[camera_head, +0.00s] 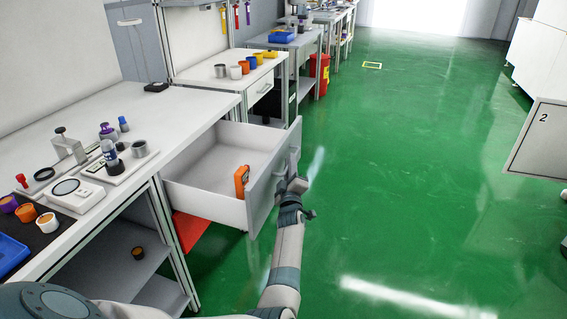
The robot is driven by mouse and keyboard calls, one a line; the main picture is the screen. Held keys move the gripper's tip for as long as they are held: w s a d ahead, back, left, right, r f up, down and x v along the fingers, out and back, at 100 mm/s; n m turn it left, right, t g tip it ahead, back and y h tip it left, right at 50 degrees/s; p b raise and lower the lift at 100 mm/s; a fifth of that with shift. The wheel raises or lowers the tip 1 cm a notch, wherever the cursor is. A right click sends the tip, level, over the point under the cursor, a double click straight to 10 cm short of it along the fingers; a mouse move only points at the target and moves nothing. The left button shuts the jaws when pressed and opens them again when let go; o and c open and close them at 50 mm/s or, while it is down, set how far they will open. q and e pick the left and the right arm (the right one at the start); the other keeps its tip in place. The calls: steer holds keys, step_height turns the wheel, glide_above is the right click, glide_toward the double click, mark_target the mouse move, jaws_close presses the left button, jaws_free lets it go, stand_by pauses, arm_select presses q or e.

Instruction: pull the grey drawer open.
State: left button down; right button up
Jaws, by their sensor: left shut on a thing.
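The grey drawer (268,182) stands pulled well out from under the white workbench, at the middle of the head view. Its inside shows from above, with an orange object (241,181) near the front panel. My left gripper (293,172) is at the outer face of the drawer front, shut on the drawer handle (293,158). The fingertips are small in the view and partly hidden by the wrist. My right gripper is not in view.
The white workbench (90,118) on the left carries cups, bottles and a small scale (76,195). A red bin (320,75) stands farther back. A cabinet marked 2 (541,140) is at the right. The green floor between is clear.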

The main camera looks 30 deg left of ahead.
arm_select(q)
steer(key=shift+w+d, duration=0.25)
steer(key=shift+d, duration=0.75)
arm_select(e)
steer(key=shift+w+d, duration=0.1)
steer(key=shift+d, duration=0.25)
arm_select(q)
steer(key=c, duration=1.8)
jaws_free()
steer(key=shift+c, duration=0.2)
steer(key=shift+f, duration=0.1)
